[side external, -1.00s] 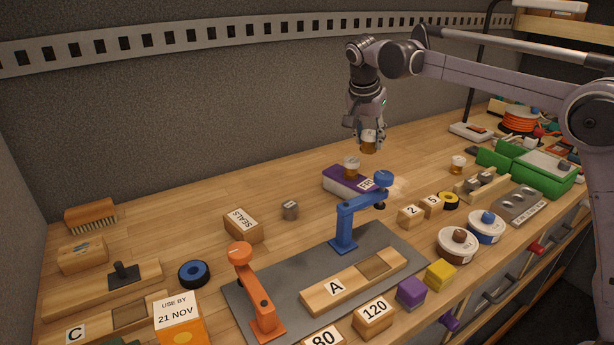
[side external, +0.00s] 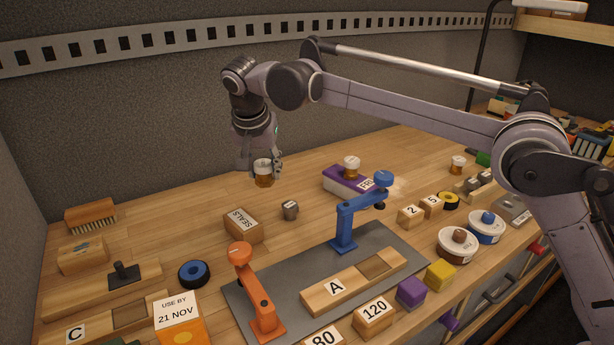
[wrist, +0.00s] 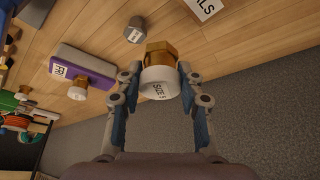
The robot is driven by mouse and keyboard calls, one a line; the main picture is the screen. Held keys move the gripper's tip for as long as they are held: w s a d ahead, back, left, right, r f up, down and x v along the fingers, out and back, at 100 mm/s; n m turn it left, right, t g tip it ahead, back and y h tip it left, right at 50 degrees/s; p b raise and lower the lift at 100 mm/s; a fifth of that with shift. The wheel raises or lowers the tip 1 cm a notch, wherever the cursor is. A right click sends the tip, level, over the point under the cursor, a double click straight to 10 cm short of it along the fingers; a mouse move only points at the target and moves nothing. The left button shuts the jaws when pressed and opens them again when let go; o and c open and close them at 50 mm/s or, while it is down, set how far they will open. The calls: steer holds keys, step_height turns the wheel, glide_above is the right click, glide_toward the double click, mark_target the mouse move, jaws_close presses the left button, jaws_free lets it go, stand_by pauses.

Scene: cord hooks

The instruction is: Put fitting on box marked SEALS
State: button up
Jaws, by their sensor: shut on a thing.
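The fitting (side external: 263,176), brass with a white cap, is held in my gripper (side external: 262,170) above the table. In the wrist view the fitting (wrist: 160,75) sits between the two fingers of my gripper (wrist: 158,82), its white cap with a printed label facing the camera. The wooden box marked SEALS (side external: 242,227) rests on the table below and a little left of the held fitting, apart from it. Its label corner also shows at the top of the wrist view (wrist: 205,8).
A small grey hex piece (side external: 290,210) stands right of the SEALS box. A purple-and-white box (side external: 345,184) with a similar fitting (side external: 352,165) on it stands farther right. Orange (side external: 254,290) and blue (side external: 347,220) hook stands rise in front. The table behind the SEALS box is clear.

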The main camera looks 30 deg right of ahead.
steer(key=a+f, duration=0.1)
steer(key=a, duration=0.1)
steer(key=a+f, duration=0.2)
steer(key=a, duration=0.1)
steer(key=shift+w+a+f, duration=0.25)
steer(key=shift+w+a, duration=0.1)
steer(key=shift+f, duration=2.05)
steer(key=shift+f, duration=0.15)
steer(key=o, duration=1.2)
